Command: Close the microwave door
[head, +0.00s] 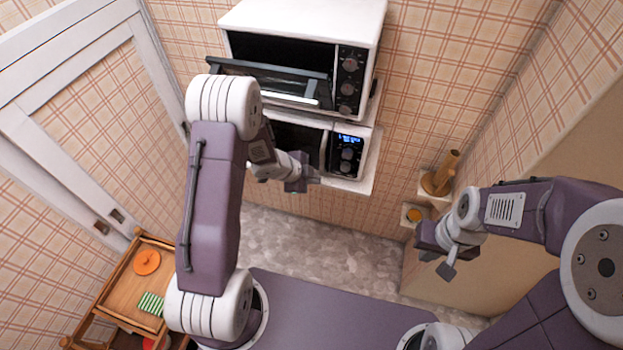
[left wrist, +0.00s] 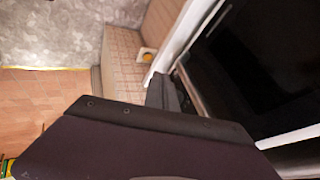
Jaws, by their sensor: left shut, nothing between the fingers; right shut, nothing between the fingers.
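The microwave, the lower white appliance with a blue display (head: 347,140), stands on a wall shelf in the head view. Its dark door (head: 311,150) is partly hidden by my left arm; I cannot tell whether it is fully shut or ajar. My left gripper (head: 302,184) is shut and empty in front of the microwave's lower front. In the left wrist view, the dark gripper (left wrist: 165,92) is beside a dark glass panel with a white frame (left wrist: 245,70); I cannot tell if they touch. My right gripper (head: 446,270) is shut and empty, away at the right.
Above the microwave, a white oven (head: 310,18) has its dark front door (head: 290,85) tilted down and outward over the microwave. A wooden cart (head: 122,285) stands at lower left. Small wall shelves at right hold a wooden item (head: 441,173). The grey floor (head: 300,245) below is clear.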

